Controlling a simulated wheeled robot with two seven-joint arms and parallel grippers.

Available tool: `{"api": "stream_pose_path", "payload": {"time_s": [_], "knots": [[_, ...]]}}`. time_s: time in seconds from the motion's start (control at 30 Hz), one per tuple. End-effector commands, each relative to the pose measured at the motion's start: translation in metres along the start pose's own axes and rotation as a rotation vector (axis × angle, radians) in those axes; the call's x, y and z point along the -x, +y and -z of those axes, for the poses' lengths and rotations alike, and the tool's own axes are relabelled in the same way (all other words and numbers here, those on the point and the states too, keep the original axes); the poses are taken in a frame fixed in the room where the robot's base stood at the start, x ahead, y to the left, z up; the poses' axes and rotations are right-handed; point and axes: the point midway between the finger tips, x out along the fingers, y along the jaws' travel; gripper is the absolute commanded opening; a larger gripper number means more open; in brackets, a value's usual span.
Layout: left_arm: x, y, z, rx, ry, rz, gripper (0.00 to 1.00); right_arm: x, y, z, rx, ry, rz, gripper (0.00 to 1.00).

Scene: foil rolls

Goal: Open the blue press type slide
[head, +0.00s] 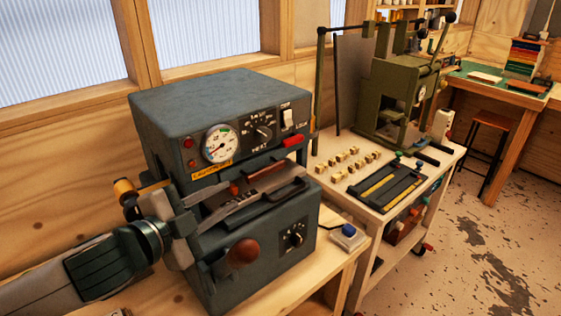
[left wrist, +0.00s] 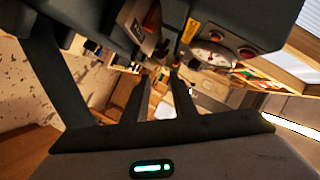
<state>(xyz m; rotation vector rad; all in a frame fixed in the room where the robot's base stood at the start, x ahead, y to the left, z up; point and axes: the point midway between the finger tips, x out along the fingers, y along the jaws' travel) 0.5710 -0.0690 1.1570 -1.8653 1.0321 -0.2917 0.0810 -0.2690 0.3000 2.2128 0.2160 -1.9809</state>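The blue press (head: 205,100) is a blue-grey box with a round gauge and a heat dial on its front. Its type slide (head: 270,178) is a flat plate in the opening at mid-height, with a dark bar handle (head: 287,190) at its front. My left gripper (head: 248,194) reaches in from the left, its long fingers in front of the opening and close to the slide. I cannot tell whether they touch it. In the left wrist view the fingers (left wrist: 156,90) stand apart with nothing seen between them. My right gripper is not in view.
A red-brown knob (head: 243,252) and a black dial sit low on the press front. A small blue-topped box (head: 348,236) is on the bench at right. A cart (head: 330,185) with brass pieces, a dark tray and a green press stands beyond. Open floor lies at right.

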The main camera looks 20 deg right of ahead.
Motion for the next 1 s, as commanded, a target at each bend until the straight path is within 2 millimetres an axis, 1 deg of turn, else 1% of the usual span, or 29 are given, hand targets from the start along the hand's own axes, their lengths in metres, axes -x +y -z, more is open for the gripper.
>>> {"api": "stream_pose_path", "payload": {"time_s": [0.07,0.17,0.33,0.43,0.53,0.63,0.77,0.87,1.0], "knots": [[0.0,-0.002,0.0,-0.009,0.001,0.0,0.25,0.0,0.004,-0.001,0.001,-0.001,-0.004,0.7],[0.0,-0.002,0.001,-0.011,0.002,-0.001,0.25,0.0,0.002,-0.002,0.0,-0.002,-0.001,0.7],[0.0,-0.002,0.001,-0.01,0.002,-0.001,0.25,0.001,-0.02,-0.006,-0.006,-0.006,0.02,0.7],[0.0,-0.002,0.001,-0.01,0.002,-0.001,0.25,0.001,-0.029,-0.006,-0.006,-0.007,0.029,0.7],[-0.002,-0.002,0.001,-0.01,0.002,-0.001,0.25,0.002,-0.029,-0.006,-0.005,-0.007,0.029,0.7],[-0.006,-0.003,0.001,-0.009,0.002,-0.001,0.25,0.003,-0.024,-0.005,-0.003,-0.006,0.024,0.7],[-0.018,-0.003,0.002,-0.008,0.004,-0.002,0.25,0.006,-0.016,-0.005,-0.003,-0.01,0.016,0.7],[-0.03,-0.003,0.002,-0.009,0.002,-0.002,0.25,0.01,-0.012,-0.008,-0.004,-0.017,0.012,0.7],[-0.053,-0.004,0.003,-0.008,0.002,-0.002,0.25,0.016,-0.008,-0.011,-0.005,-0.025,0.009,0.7]]}}
